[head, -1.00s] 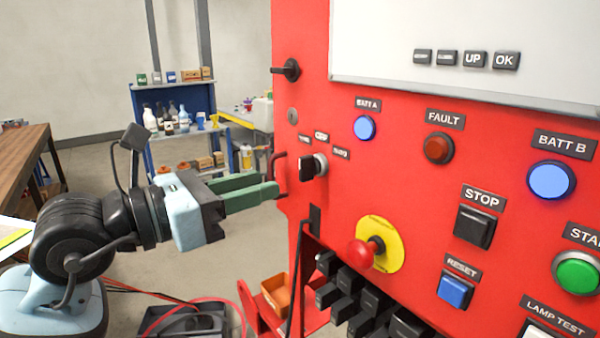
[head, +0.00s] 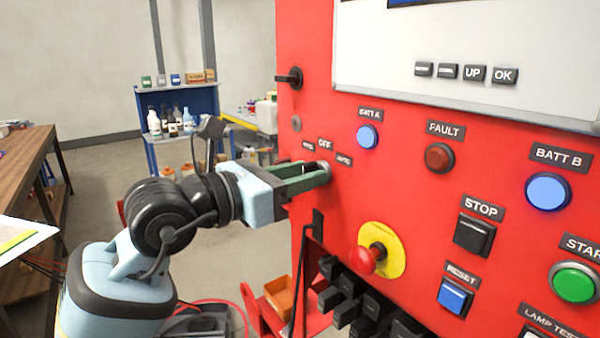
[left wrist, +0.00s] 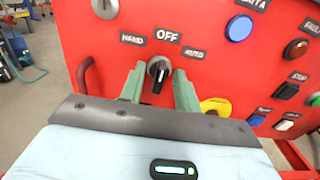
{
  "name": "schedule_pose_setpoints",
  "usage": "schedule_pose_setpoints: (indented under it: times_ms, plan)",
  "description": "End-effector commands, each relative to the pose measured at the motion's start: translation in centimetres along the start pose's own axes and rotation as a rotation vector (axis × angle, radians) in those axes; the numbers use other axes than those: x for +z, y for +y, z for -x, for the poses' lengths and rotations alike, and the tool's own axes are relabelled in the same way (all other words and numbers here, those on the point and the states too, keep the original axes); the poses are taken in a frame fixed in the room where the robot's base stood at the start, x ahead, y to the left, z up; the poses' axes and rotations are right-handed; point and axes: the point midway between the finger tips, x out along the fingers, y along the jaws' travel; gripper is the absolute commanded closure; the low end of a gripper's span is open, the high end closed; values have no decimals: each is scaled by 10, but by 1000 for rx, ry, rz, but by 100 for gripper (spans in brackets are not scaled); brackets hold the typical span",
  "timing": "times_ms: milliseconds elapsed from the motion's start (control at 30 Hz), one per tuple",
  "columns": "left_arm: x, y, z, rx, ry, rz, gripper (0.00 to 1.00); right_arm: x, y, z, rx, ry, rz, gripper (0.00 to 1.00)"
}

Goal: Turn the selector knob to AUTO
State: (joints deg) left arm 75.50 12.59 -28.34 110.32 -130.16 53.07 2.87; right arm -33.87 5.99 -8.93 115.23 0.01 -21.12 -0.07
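The selector knob (left wrist: 158,72) is a black handle on a silver round base, under HAND, OFF and AUTO labels on the red panel. In the left wrist view its handle stands nearly upright, below OFF. My left gripper (left wrist: 159,82) is open, with its green fingers on either side of the knob and a gap to the handle on both sides. In the head view the fingers of this gripper (head: 318,172) reach the panel and hide most of the knob (head: 324,166). My right gripper is not in view.
A red emergency button on a yellow disc (head: 396,262) sticks out below and right of the knob. A black rotary handle (head: 290,78) juts out above it. Lamps and push buttons fill the right side.

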Motion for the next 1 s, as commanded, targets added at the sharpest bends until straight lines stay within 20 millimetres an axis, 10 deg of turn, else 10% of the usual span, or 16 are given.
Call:
schedule_pose_setpoints:
  times_ms: [267,500,1000]
  plan:
    - [0,0,-2,0,-1,0,68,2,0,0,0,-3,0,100]
    - [0,0,-1,0,-1,0,99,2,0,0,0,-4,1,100]
    - [0,-1,-1,0,0,-136,100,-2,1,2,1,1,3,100]
